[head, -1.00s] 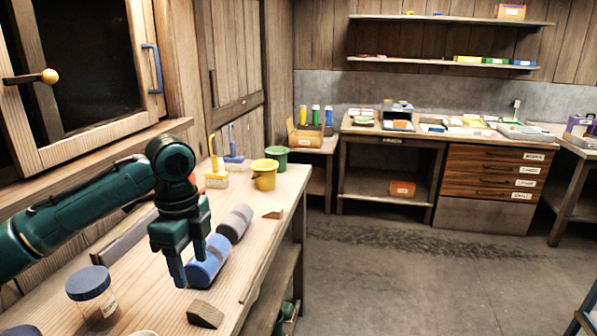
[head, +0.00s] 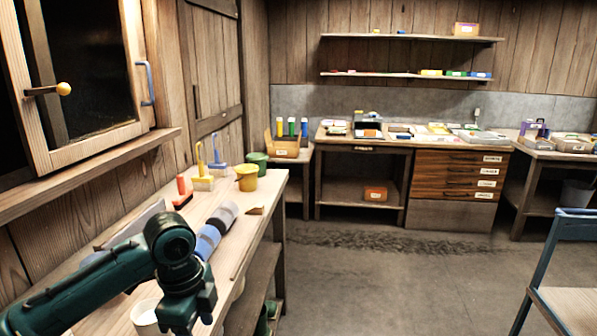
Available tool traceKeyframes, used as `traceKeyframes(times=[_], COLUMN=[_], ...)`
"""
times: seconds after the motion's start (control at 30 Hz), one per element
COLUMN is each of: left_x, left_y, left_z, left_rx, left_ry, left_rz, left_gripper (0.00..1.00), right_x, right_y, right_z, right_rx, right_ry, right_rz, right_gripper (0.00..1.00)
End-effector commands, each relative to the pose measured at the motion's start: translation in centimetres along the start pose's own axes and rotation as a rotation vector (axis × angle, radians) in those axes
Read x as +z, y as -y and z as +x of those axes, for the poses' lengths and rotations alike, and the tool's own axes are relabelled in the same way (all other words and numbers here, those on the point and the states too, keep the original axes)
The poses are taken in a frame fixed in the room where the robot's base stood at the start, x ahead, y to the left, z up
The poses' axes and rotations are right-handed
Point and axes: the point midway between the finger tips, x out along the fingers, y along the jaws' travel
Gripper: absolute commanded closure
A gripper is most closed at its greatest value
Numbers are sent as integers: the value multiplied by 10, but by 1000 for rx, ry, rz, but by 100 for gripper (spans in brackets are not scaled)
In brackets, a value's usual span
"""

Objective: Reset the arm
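My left arm comes in from the lower left of the head view. Its gripper (head: 190,312) hangs low over the near end of the wooden workbench (head: 262,200), pointing down. The fingertips are near the bottom edge of the picture, and I cannot make out the gap between them. A blue and grey roller-shaped object (head: 207,240) lies on the bench just beyond the gripper, partly hidden by my arm. I see nothing held in the gripper. My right gripper is out of view.
A white cup (head: 144,318) is beside my gripper. A blue-framed chair (head: 545,265) is at right. The floor (head: 380,285) between is clear.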

Motion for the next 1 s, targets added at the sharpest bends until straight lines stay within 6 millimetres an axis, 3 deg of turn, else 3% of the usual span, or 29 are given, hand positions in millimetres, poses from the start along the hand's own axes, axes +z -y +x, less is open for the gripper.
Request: traceKeyframes(times=[0.03,0.23,0.47,0.67,1.0], left_x=[-13,-58,-83,-66,-1], left_y=[-10,-46,-95,-141,-219], left_z=[16,65,102,121,136], left_rx=[-1,-55,-107,-144,-221], left_ry=[-25,-144,-286,-331,-213], left_rz=[-11,-152,-473,-851,-1366], left_gripper=[46,46,46,46,46], right_x=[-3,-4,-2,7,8], right_y=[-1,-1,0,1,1], right_z=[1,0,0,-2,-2], right_rx=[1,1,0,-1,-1], right_ry=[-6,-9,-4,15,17], right_rz=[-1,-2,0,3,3], right_gripper=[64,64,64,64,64])
